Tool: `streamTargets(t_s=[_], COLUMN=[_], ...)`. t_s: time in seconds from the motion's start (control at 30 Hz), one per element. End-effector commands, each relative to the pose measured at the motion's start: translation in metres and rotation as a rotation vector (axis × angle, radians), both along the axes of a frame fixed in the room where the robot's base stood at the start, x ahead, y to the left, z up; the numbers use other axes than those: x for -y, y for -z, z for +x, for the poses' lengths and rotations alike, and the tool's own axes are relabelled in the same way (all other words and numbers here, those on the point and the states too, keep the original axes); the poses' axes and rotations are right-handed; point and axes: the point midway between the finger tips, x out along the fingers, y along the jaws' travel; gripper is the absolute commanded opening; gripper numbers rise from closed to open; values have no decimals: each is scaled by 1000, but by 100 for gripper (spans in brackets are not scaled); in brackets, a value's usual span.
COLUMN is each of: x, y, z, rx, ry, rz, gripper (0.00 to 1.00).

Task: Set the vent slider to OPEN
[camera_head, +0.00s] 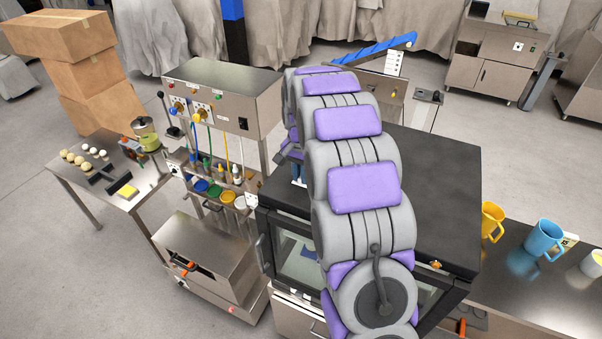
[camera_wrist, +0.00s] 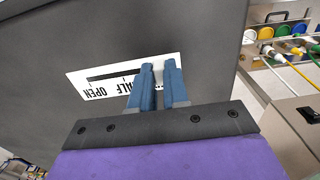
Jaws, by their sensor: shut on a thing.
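The vent slider's white label plate (camera_wrist: 78,80) is on the dark panel of the oven (camera_wrist: 200,35) in the wrist view. It has a dark slot (camera_wrist: 105,76) and upside-down words, OPEN at the left end and HALF near the middle. My gripper (camera_wrist: 158,67) has its two blue fingers at the right part of the plate, right of HALF. The marking under the fingers is mostly covered.
A counter with mugs (camera_head: 543,240) is at the right. A table (camera_head: 75,180) with small items is at the far left.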

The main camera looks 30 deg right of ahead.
Motion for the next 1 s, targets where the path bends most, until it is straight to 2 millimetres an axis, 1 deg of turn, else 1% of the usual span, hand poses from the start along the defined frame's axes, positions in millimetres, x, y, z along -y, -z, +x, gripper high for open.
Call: streamTargets(t_s=[0.17, 0.27, 0.5, 0.63, 0.77, 1.0], x=[1, 9, 45, 59, 65, 66], y=[0, 0, 0, 1, 1, 1], z=[-1, -10, -57, -76, -82, -84], rx=[1, 3, 5, 0, -2, -3], ry=[0, 3, 5, 3, 1, 0], rz=[1, 0, 0, 1, 0, 0], gripper=[0, 0, 0, 0, 0, 0])
